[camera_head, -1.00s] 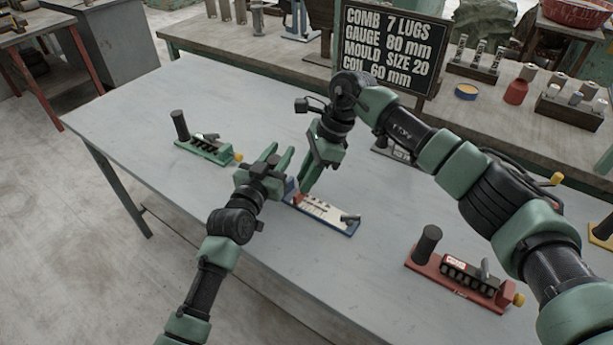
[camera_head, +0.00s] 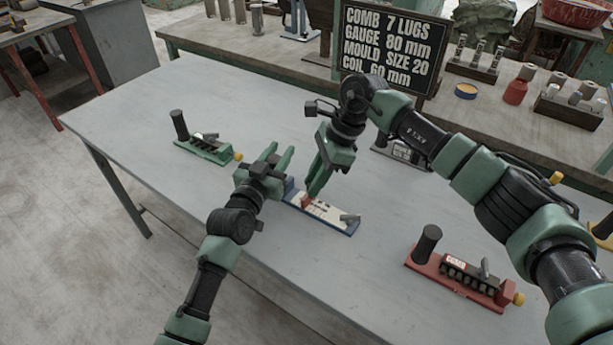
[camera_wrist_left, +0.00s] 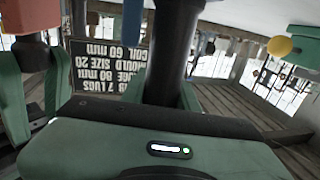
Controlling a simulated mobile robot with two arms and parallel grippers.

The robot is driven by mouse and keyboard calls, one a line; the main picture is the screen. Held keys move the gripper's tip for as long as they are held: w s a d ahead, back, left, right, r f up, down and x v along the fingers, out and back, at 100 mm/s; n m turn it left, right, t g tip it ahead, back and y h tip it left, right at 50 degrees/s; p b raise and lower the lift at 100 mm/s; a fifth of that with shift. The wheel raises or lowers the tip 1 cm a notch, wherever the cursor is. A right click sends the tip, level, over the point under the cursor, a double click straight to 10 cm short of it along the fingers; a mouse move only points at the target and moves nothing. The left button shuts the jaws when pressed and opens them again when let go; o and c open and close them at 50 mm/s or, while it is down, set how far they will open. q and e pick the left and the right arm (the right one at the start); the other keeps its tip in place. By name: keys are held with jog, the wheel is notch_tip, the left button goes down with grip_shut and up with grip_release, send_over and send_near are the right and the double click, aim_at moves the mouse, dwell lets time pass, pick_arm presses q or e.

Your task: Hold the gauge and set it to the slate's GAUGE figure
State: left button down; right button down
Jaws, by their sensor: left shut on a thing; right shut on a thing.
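My left gripper (camera_head: 279,157) is shut on the gauge's dark upright post, which shows in the left wrist view (camera_wrist_left: 172,50). My right gripper (camera_head: 314,192) is shut on the red slider (camera_head: 306,203) on the scale's left part; the slider also shows in the left wrist view (camera_wrist_left: 30,55). The scale's marks are too small to read. The slate (camera_head: 388,48) reads GAUGE 80 mm, and COMB 7 LUGS, MOULD SIZE 20, COIL 60 mm.
A green tool with a black post (camera_head: 205,148) stands at the left of the table. A red tool with a black post (camera_head: 460,275) stands at the front right. A grey device (camera_head: 402,152) sits behind my right arm.

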jog(key=shift+s+d, duration=0.4)
jog(key=shift+d, duration=0.25)
jog(key=shift+s+d, duration=0.35)
jog(key=shift+d, duration=0.25)
pick_arm(q)
jog(key=shift+a, duration=0.1)
pick_arm(e)
jog(key=shift+a, duration=0.1)
jog(key=c, duration=1.3)
grip_release()
jog(key=shift+o, duration=0.2)
jog(key=v, duration=1.2)
jog(key=shift+a+r, duration=0.1)
pick_arm(q)
jog(key=c, duration=1)
grip_release()
